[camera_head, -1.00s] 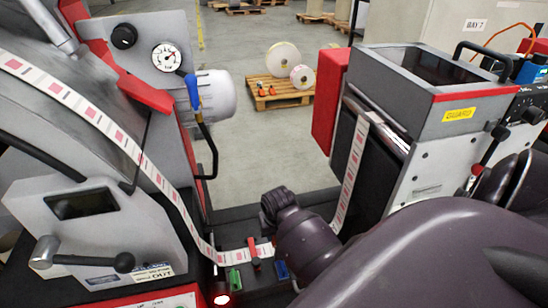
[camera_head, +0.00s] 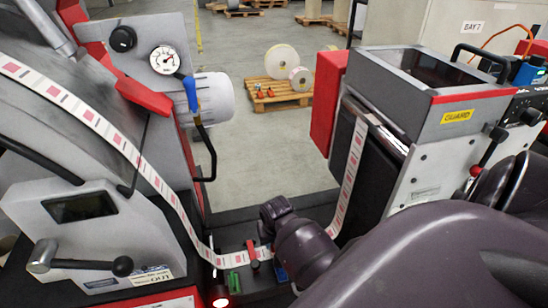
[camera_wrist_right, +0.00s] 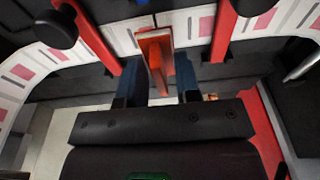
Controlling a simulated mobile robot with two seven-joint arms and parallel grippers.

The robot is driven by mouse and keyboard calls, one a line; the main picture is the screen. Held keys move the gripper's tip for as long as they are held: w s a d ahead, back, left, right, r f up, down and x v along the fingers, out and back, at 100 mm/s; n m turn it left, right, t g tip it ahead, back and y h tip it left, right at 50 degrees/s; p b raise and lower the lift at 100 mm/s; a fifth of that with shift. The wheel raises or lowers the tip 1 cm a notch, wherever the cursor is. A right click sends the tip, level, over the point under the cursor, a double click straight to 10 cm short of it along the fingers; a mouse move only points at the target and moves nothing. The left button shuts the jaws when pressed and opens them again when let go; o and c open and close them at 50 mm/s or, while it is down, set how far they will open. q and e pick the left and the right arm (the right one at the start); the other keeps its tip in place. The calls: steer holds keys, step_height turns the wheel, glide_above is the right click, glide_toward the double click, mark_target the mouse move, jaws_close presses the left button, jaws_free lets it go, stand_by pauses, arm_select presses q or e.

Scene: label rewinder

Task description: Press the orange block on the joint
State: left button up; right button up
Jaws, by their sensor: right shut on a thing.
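The orange block (camera_wrist_right: 154,48) sits upright between the two dark blue fingers of my right gripper (camera_wrist_right: 160,78) in the right wrist view. The fingers are shut on it. Its far end is at the white label web (camera_wrist_right: 122,38) with pink marks; whether it touches the web, I cannot tell. In the head view my right wrist is low in the middle, over the web (camera_head: 229,260), and hides the fingers and block. My left gripper is not in view.
Red clamps (camera_wrist_right: 92,38) and (camera_wrist_right: 224,30) stand either side of the block. A red clamp (camera_head: 252,254) and a green piece (camera_head: 235,284) lie left of my wrist. The grey machine body (camera_head: 95,220) is left, the guard box (camera_head: 440,92) right.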

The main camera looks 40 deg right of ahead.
steer(key=shift+f, duration=1.55)
stand_by(2.1)
steer(key=shift+r, duration=0.15)
steer(key=shift+r, duration=2.35)
steer(key=shift+r, duration=0.1)
steer(key=shift+r, duration=1.45)
steer(key=shift+s+d, duration=0.1)
